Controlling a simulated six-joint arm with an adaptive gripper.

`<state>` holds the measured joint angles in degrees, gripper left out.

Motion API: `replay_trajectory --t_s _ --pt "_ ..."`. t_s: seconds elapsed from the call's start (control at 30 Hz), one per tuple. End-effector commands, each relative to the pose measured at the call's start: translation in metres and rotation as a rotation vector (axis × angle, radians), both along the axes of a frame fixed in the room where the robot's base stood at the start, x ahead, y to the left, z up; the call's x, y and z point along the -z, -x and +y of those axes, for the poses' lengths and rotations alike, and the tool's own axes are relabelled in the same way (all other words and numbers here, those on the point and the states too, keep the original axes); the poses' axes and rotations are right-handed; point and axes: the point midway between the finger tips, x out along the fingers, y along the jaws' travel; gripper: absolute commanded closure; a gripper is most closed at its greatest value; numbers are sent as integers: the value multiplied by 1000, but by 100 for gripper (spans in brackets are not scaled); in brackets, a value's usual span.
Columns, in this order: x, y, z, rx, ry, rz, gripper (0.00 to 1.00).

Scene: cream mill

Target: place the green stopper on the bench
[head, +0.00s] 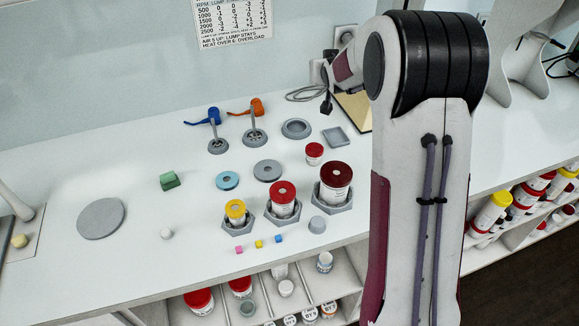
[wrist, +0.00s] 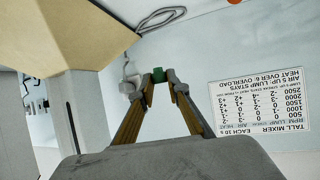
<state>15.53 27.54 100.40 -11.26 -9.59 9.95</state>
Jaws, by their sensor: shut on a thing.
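My gripper (wrist: 160,80) shows in the wrist view, its two fingers closing in on a small dark green piece, the green stopper (wrist: 158,75). The stopper is held between the grey fingertips, with the pale wall behind it. Only a small part of the stopper shows. In the head view my arm stands at the right, and I cannot make out the stopper in the gripper there. The white bench (head: 140,236) runs across the head view. A separate green block (head: 169,181) lies on it at the left.
A grey disc (head: 101,218) lies at the bench's left. Red-lidded and yellow-lidded jars stand in grey holders (head: 283,212) near the front edge. Blue and orange-handled tools (head: 254,135) stand behind. Bare bench lies around the green block. A wall chart (wrist: 262,107) hangs at the back.

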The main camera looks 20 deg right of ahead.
Motion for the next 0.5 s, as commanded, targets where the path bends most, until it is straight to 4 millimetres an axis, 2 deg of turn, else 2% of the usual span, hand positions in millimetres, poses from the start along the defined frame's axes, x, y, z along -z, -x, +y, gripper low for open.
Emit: replay_trajectory --t_s 0.5 --pt "-8 29 -59 32 0 -1 93"
